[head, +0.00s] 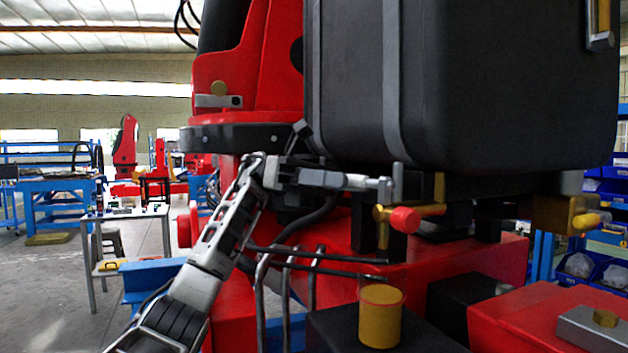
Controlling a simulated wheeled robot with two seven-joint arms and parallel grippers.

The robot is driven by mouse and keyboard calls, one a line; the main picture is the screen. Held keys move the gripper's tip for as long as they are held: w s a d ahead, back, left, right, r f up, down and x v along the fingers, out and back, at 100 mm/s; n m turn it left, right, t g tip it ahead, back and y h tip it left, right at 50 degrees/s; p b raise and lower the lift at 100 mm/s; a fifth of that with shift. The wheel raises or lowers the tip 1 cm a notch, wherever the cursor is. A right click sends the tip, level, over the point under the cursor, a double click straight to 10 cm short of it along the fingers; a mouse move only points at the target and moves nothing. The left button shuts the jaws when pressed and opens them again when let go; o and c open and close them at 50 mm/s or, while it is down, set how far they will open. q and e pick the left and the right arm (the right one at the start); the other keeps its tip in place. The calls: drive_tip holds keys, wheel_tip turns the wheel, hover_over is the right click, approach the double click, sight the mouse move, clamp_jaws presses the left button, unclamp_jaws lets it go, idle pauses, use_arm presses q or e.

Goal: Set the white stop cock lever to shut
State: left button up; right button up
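The white stop cock lever (325,179) lies roughly level below the front of the black box. Its pale grip points left, and its grey stem runs right to a silver fitting (385,187). My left gripper (304,172) comes in from the left at the grip's left end. It overlaps the grip in the picture. I cannot tell whether the fingers touch it or are closed around it. My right gripper is not in view.
A red-tipped brass lever (405,220) sits just below right, and a yellow-tipped one (590,221) at far right. The black box (510,80) hangs close above. Dark bent rods (320,262) and a yellow cylinder (381,315) stand below. Open floor (50,300) lies left.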

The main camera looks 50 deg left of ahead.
use_arm(q)
drive_tip(key=a+p, duration=0.2)
drive_tip(key=a, duration=0.7)
drive_tip(key=shift+p, duration=0.3)
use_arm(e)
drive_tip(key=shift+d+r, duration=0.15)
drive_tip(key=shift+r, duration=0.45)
use_arm(q)
drive_tip(key=shift+s, duration=0.1)
